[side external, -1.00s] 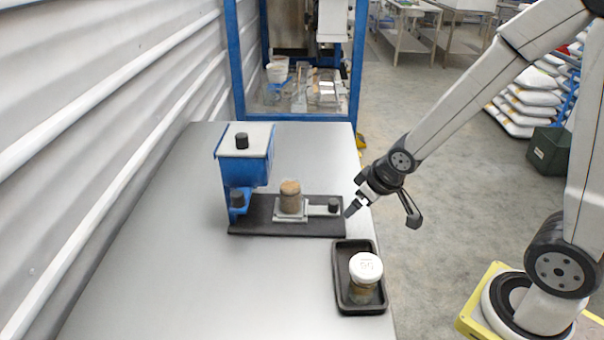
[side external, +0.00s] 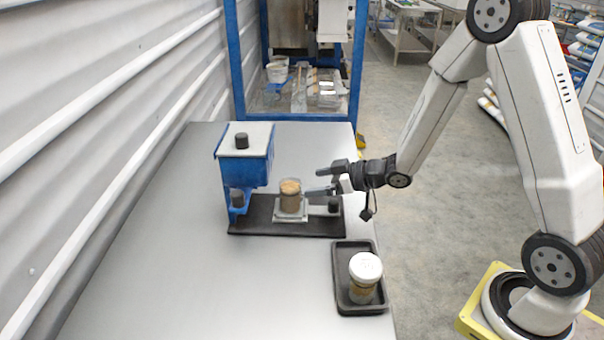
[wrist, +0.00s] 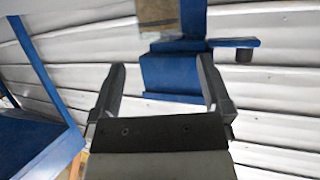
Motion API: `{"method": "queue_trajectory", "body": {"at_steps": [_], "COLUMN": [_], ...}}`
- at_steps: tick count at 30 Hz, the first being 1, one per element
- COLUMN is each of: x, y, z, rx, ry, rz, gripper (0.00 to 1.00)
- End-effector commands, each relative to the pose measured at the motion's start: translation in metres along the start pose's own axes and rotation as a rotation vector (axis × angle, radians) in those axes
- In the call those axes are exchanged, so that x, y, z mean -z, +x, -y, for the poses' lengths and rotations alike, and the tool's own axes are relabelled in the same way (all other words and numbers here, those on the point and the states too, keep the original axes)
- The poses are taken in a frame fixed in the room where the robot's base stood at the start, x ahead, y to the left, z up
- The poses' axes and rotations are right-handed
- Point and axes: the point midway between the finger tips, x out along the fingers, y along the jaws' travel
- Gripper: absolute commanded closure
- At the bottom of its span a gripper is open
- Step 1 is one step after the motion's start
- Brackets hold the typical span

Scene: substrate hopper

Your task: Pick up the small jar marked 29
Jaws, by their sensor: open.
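A small jar with a white lid (side external: 366,266) stands upright in a black tray at the front right; the lid's mark is too faint to read. A second small jar (side external: 291,198), clear with brown contents and no visible lid, stands on a light plate on the hopper's black base. My gripper (side external: 325,181) is right of this second jar, pointing left, at about its height. In the wrist view its two fingers (wrist: 163,85) are apart, with nothing held between them. Whether the fingertips overlap the jar in depth, I cannot tell.
The blue hopper (side external: 246,165) with a light top and dark knob stands left of the second jar. The black tray (side external: 343,285) lies near the table's right edge. The grey table (side external: 190,280) is clear at front left. A corrugated wall runs along the left.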

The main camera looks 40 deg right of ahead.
Motion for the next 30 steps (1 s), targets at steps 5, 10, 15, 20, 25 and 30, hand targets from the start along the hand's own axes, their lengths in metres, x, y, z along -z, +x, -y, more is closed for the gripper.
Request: {"method": "queue_trajectory", "body": {"at_steps": [5, 10, 15, 20, 25, 30], "x": [0.000, 0.000, 0.000, 0.001, 0.001, 0.001], "y": [0.001, 0.010, 0.023, 0.026, 0.030, 0.044], "z": [0.000, 0.000, 0.000, 0.000, 0.000, 0.000], "rx": [0.004, 0.004, 0.004, 0.002, 0.003, 0.004], "ry": [0.000, 0.001, 0.001, 0.001, 0.001, 0.000], "rz": [-0.006, -0.003, -0.003, -0.004, -0.004, -0.003], "gripper": [0.00, 0.00, 0.00, 0.00, 0.00, 0.00]}}
